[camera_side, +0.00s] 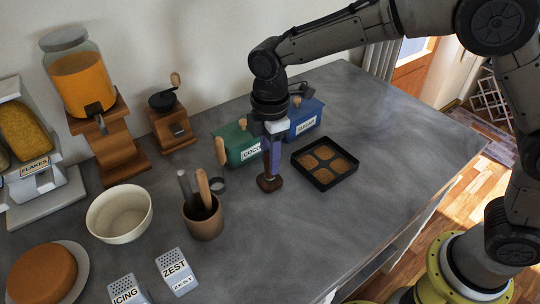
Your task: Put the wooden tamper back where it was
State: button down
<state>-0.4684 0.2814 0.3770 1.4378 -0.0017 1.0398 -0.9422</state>
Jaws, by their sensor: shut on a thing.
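My gripper (270,163) points straight down over the middle of the grey counter, shut on the wooden tamper. The tamper's dark brown base (268,185) shows below the fingers; its upper part is hidden between them. The base is at or just above the counter top; I cannot tell whether it touches. It is left of a black tray and right of a brown cup. The picture does not show where the tamper stood before.
The black tray (298,160) holds brown squares. Green (236,148) and blue (305,118) boxes stand behind. A cream bowl (120,215) and shakers (177,272) are left. The front right counter (400,150) is clear.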

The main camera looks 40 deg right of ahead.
jog(key=shift+f, duration=0.1)
jog(key=c, duration=0.6)
grip_release()
notch_tip(320, 180, up, 12)
jog(key=shift+r, duration=0.15)
jog(key=shift+d, duration=0.1)
